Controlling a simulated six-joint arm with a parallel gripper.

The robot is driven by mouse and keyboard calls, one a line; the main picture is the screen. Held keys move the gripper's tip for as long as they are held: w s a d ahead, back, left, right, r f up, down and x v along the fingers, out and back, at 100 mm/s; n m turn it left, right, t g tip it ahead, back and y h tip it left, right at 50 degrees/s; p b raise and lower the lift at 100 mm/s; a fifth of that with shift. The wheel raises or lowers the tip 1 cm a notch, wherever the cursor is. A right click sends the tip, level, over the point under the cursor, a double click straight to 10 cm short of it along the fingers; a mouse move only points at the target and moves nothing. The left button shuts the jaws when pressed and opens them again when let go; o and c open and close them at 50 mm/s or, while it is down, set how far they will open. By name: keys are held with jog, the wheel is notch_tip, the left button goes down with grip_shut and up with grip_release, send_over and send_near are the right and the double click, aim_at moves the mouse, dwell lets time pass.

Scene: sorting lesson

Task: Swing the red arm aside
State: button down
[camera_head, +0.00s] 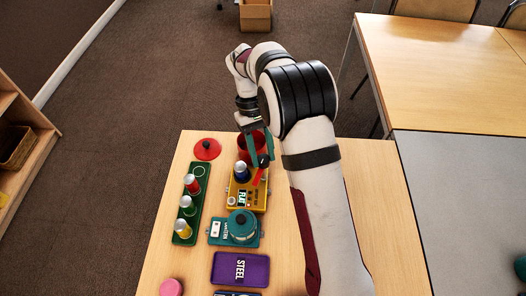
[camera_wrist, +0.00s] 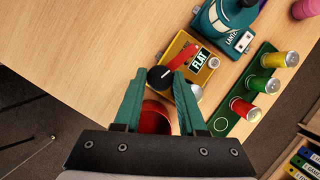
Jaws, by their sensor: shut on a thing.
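The red arm (camera_head: 257,178) is a flat bar on the yellow box (camera_wrist: 183,50) labelled FLAT, which also shows in the head view (camera_head: 234,203). In the wrist view the red arm (camera_wrist: 183,61) slants across the box to a round black knob (camera_wrist: 160,78) at its end. My gripper (camera_wrist: 161,76) has teal fingers, one on each side of the knob, and is shut on it. In the head view my gripper (camera_head: 260,160) is at the box's far end, and the fingers partly hide the knob.
A red cup (camera_head: 245,146) is just behind my gripper. A red lid (camera_head: 207,149) lies to the left. A green rack (camera_head: 190,208) holds red, green and yellow cylinders, with an empty ring at its far end.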

jog(key=shift+n+t+h, duration=0.4)
jog(key=shift+n, duration=1.2)
jog(key=shift+c, duration=2.4)
grip_release()
jog(key=shift+a, duration=0.1)
jog(key=v, duration=1.5)
jog(key=shift+a+r, duration=0.25)
jog(key=shift+r, duration=0.1)
